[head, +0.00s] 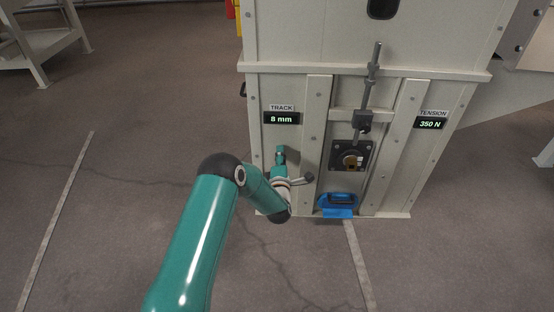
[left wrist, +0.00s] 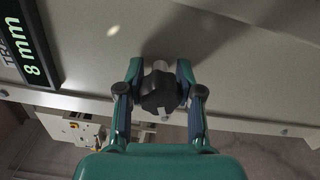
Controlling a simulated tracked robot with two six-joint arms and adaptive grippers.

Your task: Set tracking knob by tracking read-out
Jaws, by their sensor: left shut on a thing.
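The tracking read-out (head: 281,118) on the pale cabinet's front shows "8 mm" under a TRACK label. It also shows turned on its side in the left wrist view (left wrist: 32,50). The dark tracking knob (left wrist: 160,92) sits on a short pale shaft from the panel. My left gripper (head: 280,154) is at the panel below the read-out. In the left wrist view its two fingers (left wrist: 160,97) are shut on the knob, one on each side. In the head view the knob is hidden by the gripper. My right gripper is in neither view.
A second read-out (head: 430,123) on the right shows "350 N" under TENSION. A grey upright lever (head: 370,85), a dark plate with a brass-coloured round part (head: 351,158) and a blue handle (head: 338,200) stand right of my gripper. The floor at left is mostly clear.

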